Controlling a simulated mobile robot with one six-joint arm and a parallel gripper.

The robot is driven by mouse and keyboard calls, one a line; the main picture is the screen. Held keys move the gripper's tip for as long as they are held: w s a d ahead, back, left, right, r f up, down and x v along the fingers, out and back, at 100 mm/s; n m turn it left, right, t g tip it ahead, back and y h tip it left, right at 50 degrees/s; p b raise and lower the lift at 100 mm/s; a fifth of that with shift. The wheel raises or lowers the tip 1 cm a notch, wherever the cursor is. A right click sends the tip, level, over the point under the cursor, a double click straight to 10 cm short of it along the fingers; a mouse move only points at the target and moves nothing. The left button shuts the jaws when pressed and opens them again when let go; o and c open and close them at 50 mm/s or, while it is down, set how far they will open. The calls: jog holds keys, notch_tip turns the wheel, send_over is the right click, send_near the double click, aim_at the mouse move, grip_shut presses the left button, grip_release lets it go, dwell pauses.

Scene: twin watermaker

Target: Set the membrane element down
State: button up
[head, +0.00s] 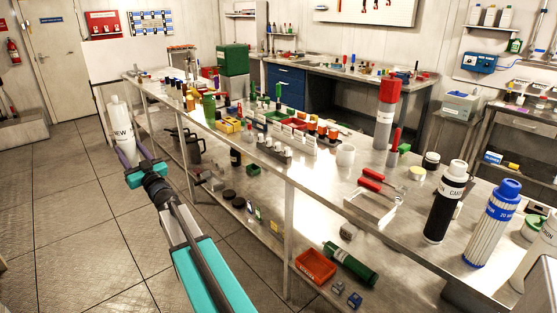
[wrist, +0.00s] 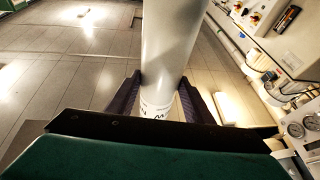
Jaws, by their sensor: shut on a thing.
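The membrane element is a white cylinder (head: 121,128) with dark lettering, at the left in the head view. It stands close to upright. My gripper (head: 129,156) is shut around its lower part and holds it over the floor, left of the long steel bench (head: 330,210). In the wrist view the white cylinder (wrist: 172,45) runs up out of the top of the picture. The dark jaws (wrist: 165,100) press on it from both sides. Its lower end is partly hidden by my gripper.
The bench top is crowded with bottles, bins and tools. A black cartridge (head: 443,203) and a blue-capped cartridge (head: 493,225) stand at its near right. A red and grey cylinder (head: 386,115) stands behind. The floor (head: 75,215) at left is clear.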

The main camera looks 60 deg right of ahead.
jog(key=s+d+r+m+g+h, duration=0.1)
jog(key=s+d+r+m+h, duration=0.15)
jog(key=s+d, duration=0.7)
jog(key=s+d+r+m+g+h, duration=0.1)
jog(key=s+d+r+h, duration=0.2)
jog(key=d, duration=1.4)
jog(key=s+d+r+m+g+h, duration=0.2)
jog(key=s+d+h, duration=0.3)
jog(key=d, duration=0.9)
jog(key=s+d+r+m+g+h, duration=0.1)
jog(key=s+d+g+h, duration=0.1)
jog(key=s+d, duration=0.5)
jog(key=s+d+r+m+g+h, duration=0.2)
jog(key=s+d, duration=0.5)
jog(key=s, duration=1)
jog(key=s+d+r+m+g+h, duration=0.2)
jog(key=s+d, duration=0.6)
jog(key=s, duration=0.4)
jog(key=shift+s+g, duration=0.25)
jog(key=shift+g, duration=0.35)
jog(key=shift+r, duration=0.1)
notch_tip(320, 180, down, 6)
